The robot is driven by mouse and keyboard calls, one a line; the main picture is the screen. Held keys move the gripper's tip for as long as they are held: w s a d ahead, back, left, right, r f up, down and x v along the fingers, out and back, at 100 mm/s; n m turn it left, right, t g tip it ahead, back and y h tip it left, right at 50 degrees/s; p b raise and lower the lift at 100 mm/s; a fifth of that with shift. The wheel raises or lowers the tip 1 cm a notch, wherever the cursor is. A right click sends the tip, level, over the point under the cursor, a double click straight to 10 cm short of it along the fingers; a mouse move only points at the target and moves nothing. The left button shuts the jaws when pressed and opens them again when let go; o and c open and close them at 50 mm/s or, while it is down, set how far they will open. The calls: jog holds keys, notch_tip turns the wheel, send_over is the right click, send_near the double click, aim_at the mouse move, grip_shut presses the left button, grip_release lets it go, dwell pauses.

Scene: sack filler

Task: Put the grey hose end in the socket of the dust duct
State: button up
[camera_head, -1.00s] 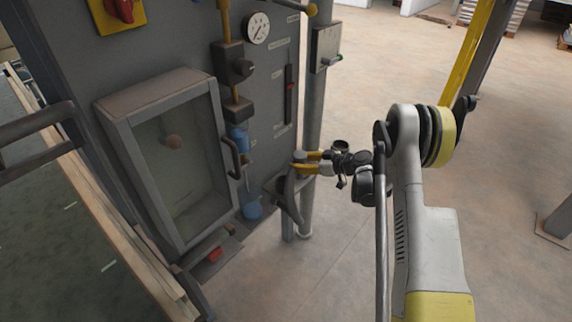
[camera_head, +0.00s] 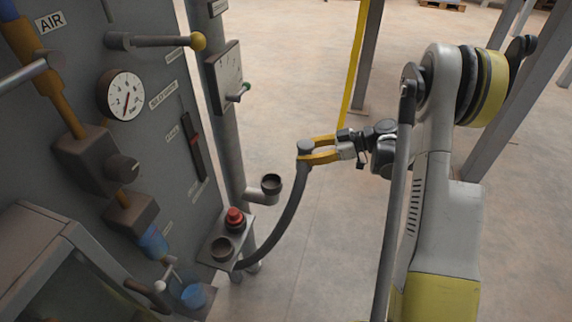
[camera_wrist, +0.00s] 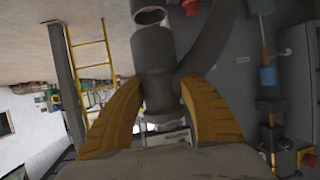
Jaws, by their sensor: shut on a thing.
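My gripper (camera_head: 312,151) is shut on the grey hose end (camera_head: 304,147), with its yellow fingers on either side of it. The hose end is in the air, apart from the duct. The dark round socket (camera_head: 271,183) of the dust duct opens upward on a short grey elbow from the upright pipe, below and left of my gripper. In the wrist view my fingers (camera_wrist: 160,110) flank the grey hose end (camera_wrist: 157,85). An open round mouth (camera_wrist: 150,17) shows beyond it at the top edge; it looks like the socket.
The grey hose (camera_head: 286,225) curves down to a small shelf bracket (camera_head: 215,258). A dark cup (camera_head: 222,249) and a red-topped knob (camera_head: 235,217) are on the bracket. The control panel (camera_head: 110,165) with gauge and levers stands left. Open floor lies behind my gripper.

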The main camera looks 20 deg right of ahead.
jog(key=shift+w+d, duration=0.1)
jog(key=w+a+f+b, duration=0.1)
jog(key=a+f+b, duration=0.1)
jog(key=a+f, duration=0.1)
jog(key=w+a+f+b, duration=0.2)
jog(key=a+f, duration=0.1)
jog(key=f, duration=0.1)
jog(key=w+a+f+b, duration=0.2)
jog(key=a+f+b, duration=0.1)
jog(key=shift+w+a+f, duration=0.15)
jog(key=shift+a+f, duration=0.2)
jog(key=shift+r, duration=0.15)
jog(key=o, duration=1.3)
jog(key=shift+c, duration=0.2)
